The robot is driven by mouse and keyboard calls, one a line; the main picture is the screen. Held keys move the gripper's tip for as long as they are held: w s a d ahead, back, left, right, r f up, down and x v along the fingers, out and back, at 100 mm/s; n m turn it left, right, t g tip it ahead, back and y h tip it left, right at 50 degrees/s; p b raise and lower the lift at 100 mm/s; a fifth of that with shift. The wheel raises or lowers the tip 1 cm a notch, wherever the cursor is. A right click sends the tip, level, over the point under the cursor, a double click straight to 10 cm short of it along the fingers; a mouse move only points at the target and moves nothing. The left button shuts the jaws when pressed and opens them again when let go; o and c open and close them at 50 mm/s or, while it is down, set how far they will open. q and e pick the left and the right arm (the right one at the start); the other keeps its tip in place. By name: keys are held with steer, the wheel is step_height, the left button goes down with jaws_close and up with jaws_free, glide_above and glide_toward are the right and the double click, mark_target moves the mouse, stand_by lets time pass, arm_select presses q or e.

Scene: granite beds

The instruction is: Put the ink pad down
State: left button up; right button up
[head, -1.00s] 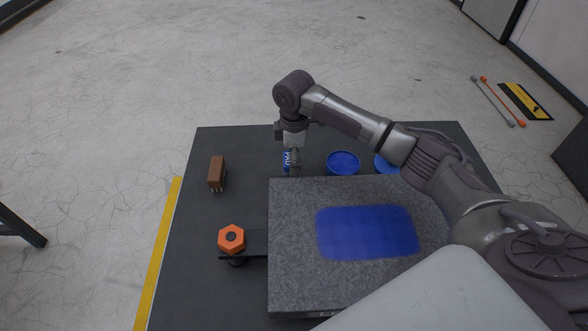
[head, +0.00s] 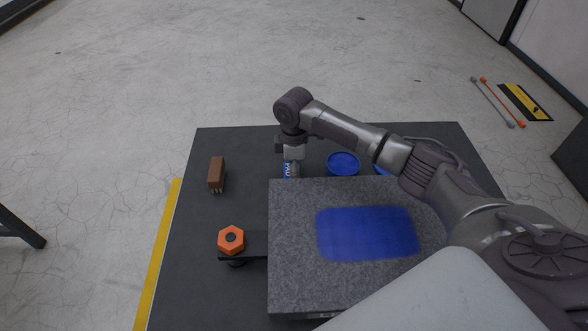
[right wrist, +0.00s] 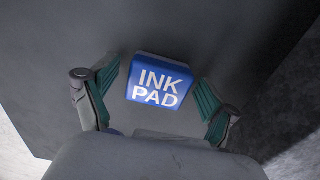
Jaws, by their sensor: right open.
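The ink pad (right wrist: 166,62), a blue block with white "INK PAD" lettering, shows in the right wrist view on the dark table top. In the head view the ink pad (head: 291,171) is partly covered by my gripper, behind the left end of the granite plate (head: 293,215). My right gripper (right wrist: 158,88) is open, its green-padded fingers on either side of the pad with a gap at each side. In the head view the right gripper (head: 292,156) is low over the pad. My left gripper is not in view.
A brown brush (head: 216,173) stands at the left. An orange hexagonal knob (head: 231,240) sits left of the granite, which bears a blue inked patch (head: 366,232). A blue round lid (head: 343,163) lies right of the gripper, with another partly hidden behind my arm.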

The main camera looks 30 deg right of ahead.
steer(key=shift+r, duration=0.15)
step_height(320, 180, up, 12)
steer(key=shift+p, duration=0.35)
stand_by(0.6)
